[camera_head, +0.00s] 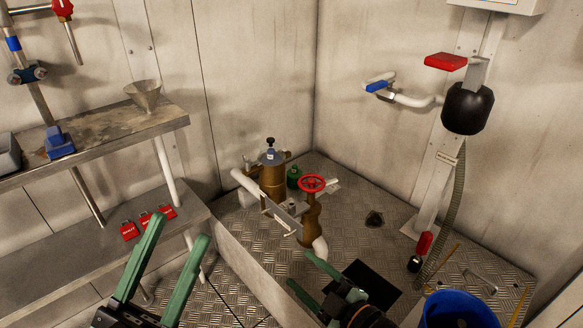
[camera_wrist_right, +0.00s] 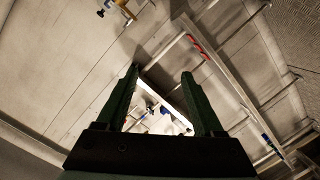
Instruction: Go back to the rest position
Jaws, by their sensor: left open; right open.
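My left gripper (camera_head: 172,262) shows at the lower left of the head view, with its two long green fingers apart and nothing between them. It is in front of the metal shelf unit. My right gripper (camera_head: 308,273) is at the bottom centre of the head view, its green fingers spread and empty, in front of the raised plate floor. In the right wrist view (camera_wrist_right: 160,85) its fingers also stand apart with nothing held; the wall and shelving show behind them.
A shelf (camera_head: 110,130) with a funnel (camera_head: 144,95) and red tags (camera_head: 129,230) stands left. A brown pump unit with a red handwheel (camera_head: 312,183) stands on the raised floor (camera_head: 350,205). A blue bucket (camera_head: 458,310) is lower right. A black float (camera_head: 465,108) hangs at the right wall.

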